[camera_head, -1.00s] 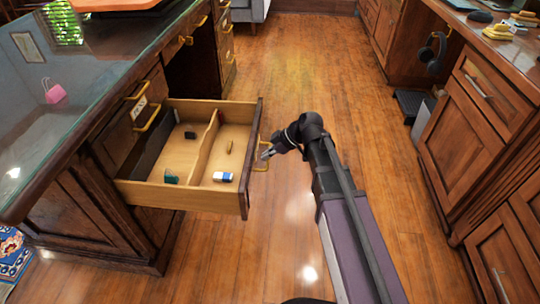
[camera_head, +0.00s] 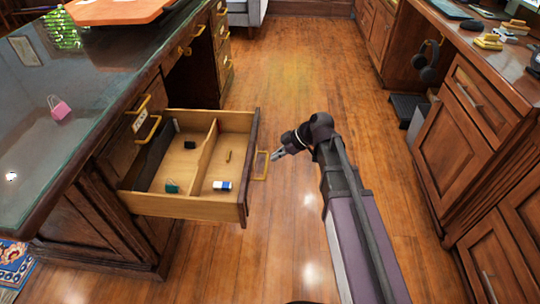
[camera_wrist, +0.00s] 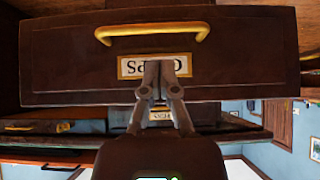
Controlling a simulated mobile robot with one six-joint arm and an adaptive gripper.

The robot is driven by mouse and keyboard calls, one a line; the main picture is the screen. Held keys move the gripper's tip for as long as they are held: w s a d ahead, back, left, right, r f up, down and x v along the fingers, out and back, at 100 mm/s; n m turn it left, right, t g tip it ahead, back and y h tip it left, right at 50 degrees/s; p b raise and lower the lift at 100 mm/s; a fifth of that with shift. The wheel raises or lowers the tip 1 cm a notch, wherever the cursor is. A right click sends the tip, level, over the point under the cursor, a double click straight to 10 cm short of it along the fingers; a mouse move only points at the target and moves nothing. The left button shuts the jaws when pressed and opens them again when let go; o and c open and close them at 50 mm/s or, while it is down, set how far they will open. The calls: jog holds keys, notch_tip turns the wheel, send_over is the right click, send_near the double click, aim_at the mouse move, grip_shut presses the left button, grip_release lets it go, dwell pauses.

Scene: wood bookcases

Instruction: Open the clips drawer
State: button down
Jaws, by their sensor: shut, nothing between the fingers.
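The clips drawer (camera_head: 196,207) stands pulled out from the left desk, its inside in view. Its brass handle (camera_head: 261,166) is on the drawer front. My gripper (camera_head: 275,155) is just right of the handle, apart from it, with shut, empty fingers. In the wrist view the dark drawer front (camera_wrist: 60,60) fills the upper part, with the handle (camera_wrist: 152,32) across it. The label (camera_wrist: 128,67) appears upside down, partly hidden by my shut fingertips (camera_wrist: 165,67).
The drawer holds a blue and white eraser (camera_head: 222,186), a green item (camera_head: 171,187) and a black item (camera_head: 190,145). Open wood floor (camera_head: 290,75) lies between the desk and the right cabinets (camera_head: 458,150). Headphones (camera_head: 428,58) hang at the right.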

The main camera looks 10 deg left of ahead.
jog(key=shift+p+v, duration=1.15)
jog(key=shift+v, duration=0.85)
jog(key=shift+d, duration=0.1)
jog(key=s+d+f+m+t+h+p, duration=0.15)
jog(key=s+d+m+h, duration=0.25)
jog(key=d+m, duration=0.7)
jog(key=s+d+m+g+h+p, duration=0.15)
jog(key=s+d+m+h, duration=0.35)
jog(key=d+m, duration=0.65)
notch_tip(320, 180, up, 38)
jog(key=d+n+t+p, duration=0.1)
jog(key=d+n+p, duration=0.1)
jog(key=p, duration=3.6)
jog(key=shift+w+f+n, duration=0.15)
jog(key=shift+w+n, duration=0.05)
jog(key=shift+n, duration=0.35)
